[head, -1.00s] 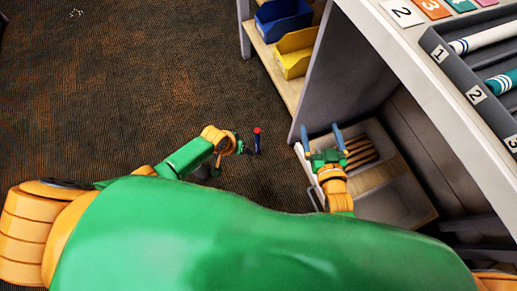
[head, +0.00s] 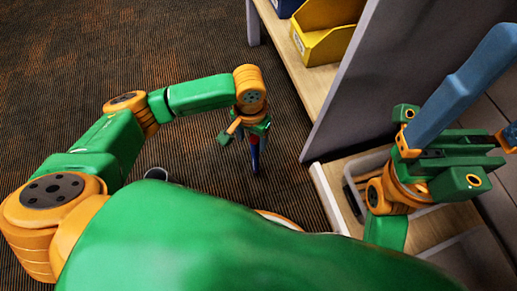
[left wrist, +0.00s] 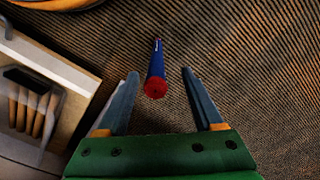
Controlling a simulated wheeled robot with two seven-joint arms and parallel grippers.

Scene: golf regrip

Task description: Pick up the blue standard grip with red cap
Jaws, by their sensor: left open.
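The blue grip (head: 256,160) with a red cap appears to stand upright on the floor below my left arm in the head view; its cap end is mostly hidden by my left gripper (head: 250,135). In the left wrist view the blue grip (left wrist: 156,60) shows with its red cap towards the camera, in the gap between the fingers of my left gripper (left wrist: 160,74). Those fingers are open and apart from it on both sides. My right gripper (head: 480,95) is large at the right of the head view, fingers spread and empty, partly cut off by the frame.
A wooden shelf unit with a yellow bin (head: 325,45) and a grey side panel (head: 365,80) stands right of the grip. A low wooden shelf (head: 335,200) holds a clear tray. In the left wrist view several brown grips (left wrist: 28,110) lie there. Open carpet (head: 120,50) lies to the left.

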